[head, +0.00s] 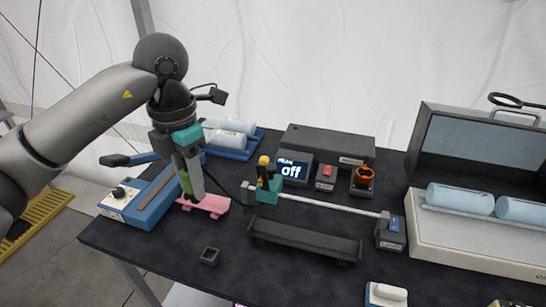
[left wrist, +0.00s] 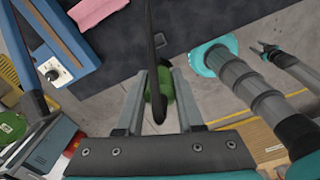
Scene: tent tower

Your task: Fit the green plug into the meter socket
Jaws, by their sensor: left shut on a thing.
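My left gripper (head: 190,190) is shut on the green plug (head: 186,183), above the left part of the dark table, by the pink stand. In the left wrist view the plug (left wrist: 165,83) sits between the two fingers of the left gripper (left wrist: 158,98), with a black cable rising from it. The meter (head: 291,170), with a lit screen reading "off", stands at the middle of the table, to the right of the gripper and apart from it. I cannot make out its socket.
A blue box with a knob (head: 120,194) stands at the table's left edge. A pink stand (head: 205,206) is close beside the gripper. A teal clamp with a yellow top (head: 263,185), a long rail (head: 320,203) and a dark bench (head: 305,238) occupy the middle. A small open block (head: 209,257) stands in front.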

